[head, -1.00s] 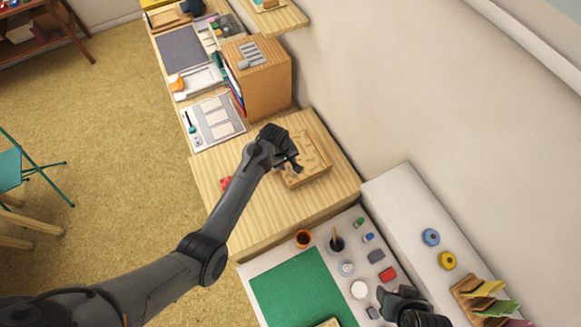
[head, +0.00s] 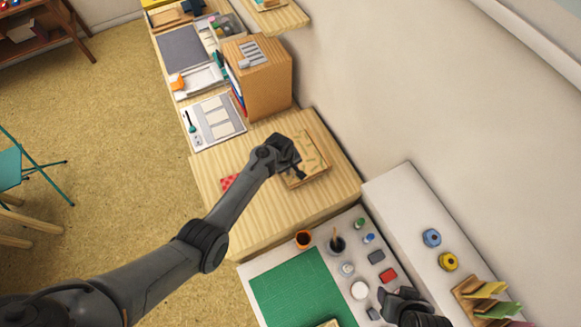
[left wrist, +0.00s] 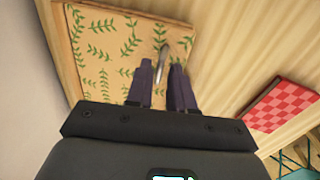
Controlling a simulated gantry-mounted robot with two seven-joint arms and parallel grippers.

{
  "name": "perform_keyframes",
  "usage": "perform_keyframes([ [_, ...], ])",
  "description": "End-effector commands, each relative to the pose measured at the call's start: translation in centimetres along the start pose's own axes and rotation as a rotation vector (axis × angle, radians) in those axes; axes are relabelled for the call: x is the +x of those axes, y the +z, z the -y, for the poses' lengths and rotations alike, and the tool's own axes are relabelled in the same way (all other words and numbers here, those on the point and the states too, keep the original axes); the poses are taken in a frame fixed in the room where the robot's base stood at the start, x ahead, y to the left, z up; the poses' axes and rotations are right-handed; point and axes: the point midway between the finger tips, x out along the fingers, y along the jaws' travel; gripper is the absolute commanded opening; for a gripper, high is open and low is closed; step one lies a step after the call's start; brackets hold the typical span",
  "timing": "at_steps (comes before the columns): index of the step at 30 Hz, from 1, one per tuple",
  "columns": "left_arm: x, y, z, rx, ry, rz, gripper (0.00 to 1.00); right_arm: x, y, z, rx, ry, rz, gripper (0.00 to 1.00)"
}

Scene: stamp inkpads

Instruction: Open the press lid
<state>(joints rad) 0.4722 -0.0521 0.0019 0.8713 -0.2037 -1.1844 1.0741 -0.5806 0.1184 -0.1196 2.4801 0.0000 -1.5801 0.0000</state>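The press is a flat wooden box with a pale lid (head: 318,153) printed with green leaf sprigs. It lies on the light wooden table, and the lid looks closed. In the left wrist view the lid (left wrist: 105,45) fills the upper left. A thin silvery metal piece (left wrist: 162,62) shows at the lid, between my fingers. My left gripper (head: 299,175) is at the press's near left part; in the left wrist view its fingers (left wrist: 163,66) are a little apart, with no clear contact on the metal piece. My right gripper (head: 388,297) is low at the right, over the white worktop.
A red checked item (head: 229,182) lies left of the press. A wooden cabinet (head: 266,80) stands behind it and the wall runs along the right.

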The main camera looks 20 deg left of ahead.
Motion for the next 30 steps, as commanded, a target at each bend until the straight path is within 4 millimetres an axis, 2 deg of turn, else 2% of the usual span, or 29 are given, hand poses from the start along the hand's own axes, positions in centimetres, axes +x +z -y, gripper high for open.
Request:
perform_keyframes([
  [1, 0.0, 0.0, 0.02, 0.0, 0.0, 0.0, 0.14, 0.0, -0.02, 0.03, 0.001, -0.001, 0.0, 0.55],
  [4, 0.01, 0.01, 0.02, 0.0, 0.0, 0.0, 0.0, 0.0, -0.03, 0.07, 0.003, -0.002, -0.001, 0.55],
  [30, 0.01, 0.03, 0.04, -0.001, -0.001, 0.001, 0.0, 0.01, 0.02, -0.14, -0.007, 0.005, 0.001, 0.55],
])
